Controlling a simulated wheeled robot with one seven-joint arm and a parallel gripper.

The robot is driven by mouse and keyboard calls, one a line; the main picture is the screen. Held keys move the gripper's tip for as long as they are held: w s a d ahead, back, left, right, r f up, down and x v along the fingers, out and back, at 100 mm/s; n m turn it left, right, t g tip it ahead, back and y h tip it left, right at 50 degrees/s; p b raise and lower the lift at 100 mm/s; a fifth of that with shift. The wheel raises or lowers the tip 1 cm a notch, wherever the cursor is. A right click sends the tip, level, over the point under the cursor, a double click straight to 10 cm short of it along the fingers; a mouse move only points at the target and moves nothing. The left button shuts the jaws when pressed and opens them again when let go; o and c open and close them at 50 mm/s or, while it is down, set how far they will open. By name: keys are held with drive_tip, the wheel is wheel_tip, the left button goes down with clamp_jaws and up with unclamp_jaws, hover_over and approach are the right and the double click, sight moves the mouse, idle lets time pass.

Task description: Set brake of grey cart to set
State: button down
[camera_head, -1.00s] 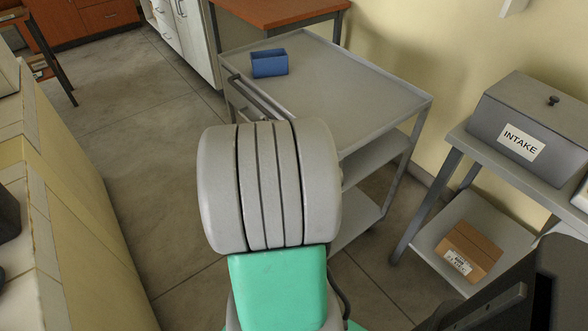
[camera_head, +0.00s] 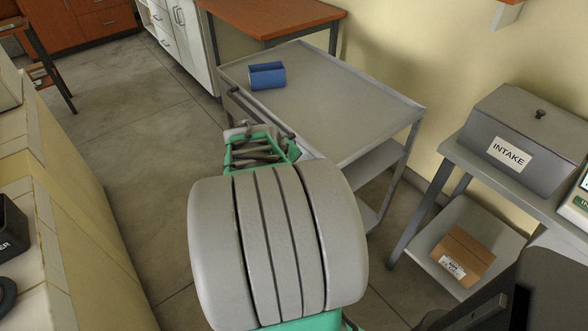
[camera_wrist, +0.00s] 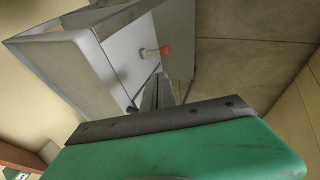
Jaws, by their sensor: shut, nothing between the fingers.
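The grey cart (camera_head: 345,105) stands in the upper middle of the head view, with a top tray, lower shelves and a handle bar (camera_head: 262,112) on its near left side. My gripper (camera_head: 240,131) is just in front of this handle side, partly behind my own wrist. Its fingers are shut and empty. In the wrist view, grey sheet-metal parts fill the upper left, and a small lever with a red tip (camera_wrist: 164,50) sticks out beyond my gripper, apart from it. I cannot tell for sure that this lever is the brake, or its setting.
A blue bin (camera_head: 267,76) sits on the cart's tray. At right, a grey INTAKE box (camera_head: 530,125) stands on a shelf unit with a cardboard box (camera_head: 466,254) below. A tiled counter (camera_head: 75,240) runs along the left. Open floor lies between counter and cart.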

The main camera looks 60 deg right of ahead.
drive_tip(key=v, duration=0.3)
drive_tip(key=a+v, duration=0.1)
drive_tip(key=v, duration=0.1)
drive_tip(key=shift+w+f, duration=0.15)
drive_tip(key=shift+f, duration=0.05)
drive_tip(key=shift+a, duration=0.1)
drive_tip(key=w+a+r+n+t+y+p, duration=0.15)
drive_tip(key=w+a+r+p, duration=0.35)
drive_tip(key=a, duration=0.5)
drive_tip(key=w+a+r+y+p, duration=0.1)
drive_tip(key=a+r+y, duration=0.1)
drive_tip(key=a, duration=0.8)
drive_tip(key=w+a+r+n+y+p, duration=0.1)
drive_tip(key=a+r+y, duration=0.1)
drive_tip(key=a, duration=0.8)
drive_tip(key=shift+a+r+y+p, duration=0.35)
drive_tip(key=shift+p, duration=0.05)
